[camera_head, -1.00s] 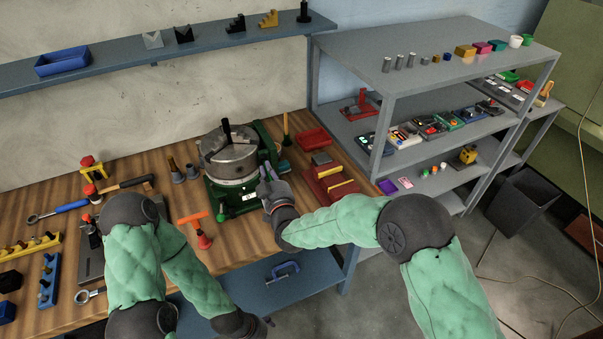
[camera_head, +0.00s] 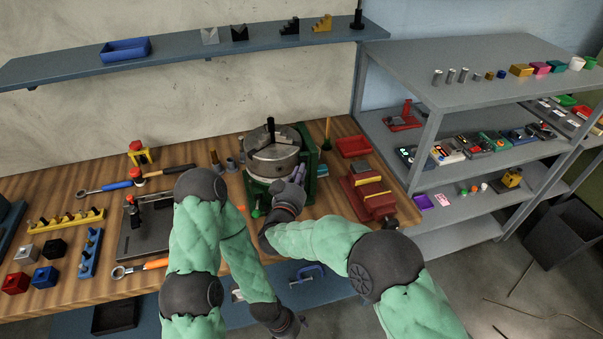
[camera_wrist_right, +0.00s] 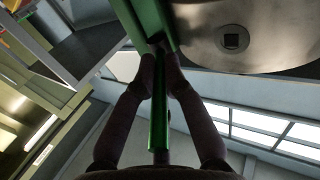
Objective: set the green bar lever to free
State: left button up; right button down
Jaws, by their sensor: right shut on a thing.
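The green bar lever (camera_wrist_right: 158,118) shows in the right wrist view as a straight bar running out from a green body (camera_wrist_right: 150,18), between my two fingers. My right gripper (camera_wrist_right: 160,78) is shut on it near the body end. In the head view my right gripper (camera_head: 295,186) is at the front right of the green fixture (camera_head: 310,165) with a round steel chuck (camera_head: 272,160) on top. The gripper and wrist hide the lever and the fixture's front there. My left gripper (camera_head: 298,325) is low in front of the bench; its fingers are too small to read.
A red vise (camera_head: 370,200) and a red tray (camera_head: 353,146) stand right of the fixture. A grey plate with a clamp (camera_head: 140,232) and tools lie to the left. A grey shelf rack (camera_head: 430,130) stands at right.

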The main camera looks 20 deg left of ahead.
dwell(0.3)
jog(key=c, duration=1.3)
grip_release()
notch_tip(320, 180, up, 10)
